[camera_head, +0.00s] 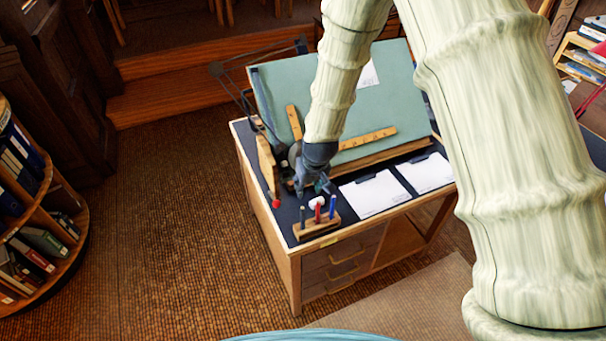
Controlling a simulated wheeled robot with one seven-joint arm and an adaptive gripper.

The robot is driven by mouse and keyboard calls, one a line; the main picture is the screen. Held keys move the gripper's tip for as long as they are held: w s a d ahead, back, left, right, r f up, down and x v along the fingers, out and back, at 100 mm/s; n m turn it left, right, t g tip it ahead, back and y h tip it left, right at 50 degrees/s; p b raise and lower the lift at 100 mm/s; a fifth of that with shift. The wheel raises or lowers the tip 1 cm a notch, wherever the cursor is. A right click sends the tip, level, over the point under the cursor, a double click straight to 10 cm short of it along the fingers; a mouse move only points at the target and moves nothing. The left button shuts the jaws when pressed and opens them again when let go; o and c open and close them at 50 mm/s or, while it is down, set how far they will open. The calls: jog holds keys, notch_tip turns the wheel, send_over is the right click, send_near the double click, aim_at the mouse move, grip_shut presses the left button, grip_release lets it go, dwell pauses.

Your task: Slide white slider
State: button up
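A small white piece (317,203) shows on the dark desk top, just behind the pen holder; it may be the white slider, but it is too small to tell its shape or any track. My gripper (314,190) points down over the left front part of the desk, right by this white piece. The fingers are small and dark, and I cannot tell whether they are open or shut or whether they touch the piece. My arm hides part of the drafting board behind.
A wooden pen holder (317,228) with blue and red pens stands at the desk's front left. White sheets (376,194) lie to the right. A tilted green drafting board (285,85) with wooden rulers (368,138) rises behind. A bookshelf (45,205) stands left; carpet between is clear.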

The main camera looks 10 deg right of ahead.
jog(key=s+d+f+b, duration=0.3)
jog(key=s+d+f, duration=0.2)
jog(key=s+f, duration=0.5)
jog(key=shift+f+m+g, duration=0.3)
jog(key=shift+f+m, duration=0.1)
jog(key=shift+f, duration=0.75)
jog(key=s+d+f+g+b, duration=0.1)
jog(key=s+d+f+b, duration=0.1)
jog(key=s+f, duration=0.4)
jog(key=s+d+f+m+b, duration=0.1)
jog(key=s+d+f+b, duration=0.2)
jog(key=s, duration=1.1)
jog(key=s+d+f+m+g+h+b, duration=0.1)
jog(key=s+d+f, duration=0.3)
jog(key=s+f, duration=0.4)
jog(key=shift+s+d+f+g+b, duration=0.2)
jog(key=shift+s+f+g+b, duration=0.15)
jog(key=shift+s+b, duration=0.7)
